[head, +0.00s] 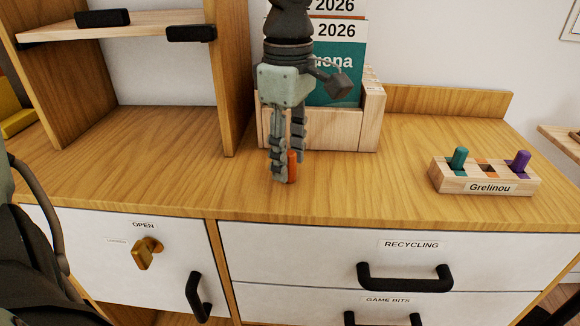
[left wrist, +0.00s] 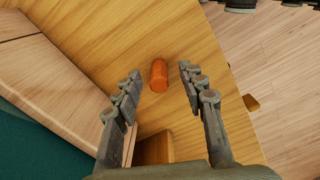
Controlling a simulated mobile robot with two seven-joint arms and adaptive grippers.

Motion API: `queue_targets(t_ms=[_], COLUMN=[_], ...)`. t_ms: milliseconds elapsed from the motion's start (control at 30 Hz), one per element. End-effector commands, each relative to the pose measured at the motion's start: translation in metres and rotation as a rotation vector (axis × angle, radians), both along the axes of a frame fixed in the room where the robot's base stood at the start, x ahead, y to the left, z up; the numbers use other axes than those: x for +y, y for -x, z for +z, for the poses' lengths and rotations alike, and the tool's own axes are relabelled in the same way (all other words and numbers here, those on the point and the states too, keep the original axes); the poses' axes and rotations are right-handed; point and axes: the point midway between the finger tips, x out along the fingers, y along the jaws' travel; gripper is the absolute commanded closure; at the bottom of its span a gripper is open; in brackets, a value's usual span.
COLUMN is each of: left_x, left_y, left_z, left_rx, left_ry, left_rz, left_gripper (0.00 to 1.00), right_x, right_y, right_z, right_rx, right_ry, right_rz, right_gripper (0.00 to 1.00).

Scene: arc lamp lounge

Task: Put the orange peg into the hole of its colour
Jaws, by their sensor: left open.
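The orange peg (head: 292,166) stands on the wooden cabinet top, in front of the calendar box. It also shows in the left wrist view (left wrist: 158,75). My left gripper (head: 286,170) points down over it with the fingers open. In the left wrist view the peg lies between the fingertips, with a gap on each side. In the head view the fingers partly hide it. The peg block (head: 487,188), marked "Grelinou", sits to the right with a teal peg (head: 458,158) and a purple peg (head: 519,162) in it. Its orange middle hole (head: 486,170) is empty. My right gripper is out of view.
A wooden box (head: 368,125) holding 2026 calendars stands close behind my left gripper. A shelf unit (head: 238,80) stands to the left. The top between the gripper and the block is clear. White drawers (head: 320,240) lie below the front edge.

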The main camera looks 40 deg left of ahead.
Motion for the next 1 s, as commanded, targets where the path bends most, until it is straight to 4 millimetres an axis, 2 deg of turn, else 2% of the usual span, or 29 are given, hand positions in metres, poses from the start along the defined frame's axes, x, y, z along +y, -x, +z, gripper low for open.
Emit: queue_targets(t_ms=[100,433,767,867,1000], left_x=[0.0,0.0,0.0,0.0,0.0], left_y=[0.0,0.0,0.0,-0.001,-0.001], left_z=[0.001,0.001,0.003,0.01,0.029], left_rx=[0.0,-0.001,-0.002,-0.003,-0.005], left_ry=[0.0,0.0,0.0,0.0,0.0], left_rz=[0.0,0.0,0.0,-0.001,0.0], left_gripper=[0.59,1.0,1.0,1.0,1.0], right_x=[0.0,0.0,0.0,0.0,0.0], right_y=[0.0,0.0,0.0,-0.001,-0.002], right_z=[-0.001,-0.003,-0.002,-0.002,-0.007], right_rx=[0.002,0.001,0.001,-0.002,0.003], right_ry=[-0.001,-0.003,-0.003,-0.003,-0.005], right_rz=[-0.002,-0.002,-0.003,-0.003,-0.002], right_gripper=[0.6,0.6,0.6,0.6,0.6])
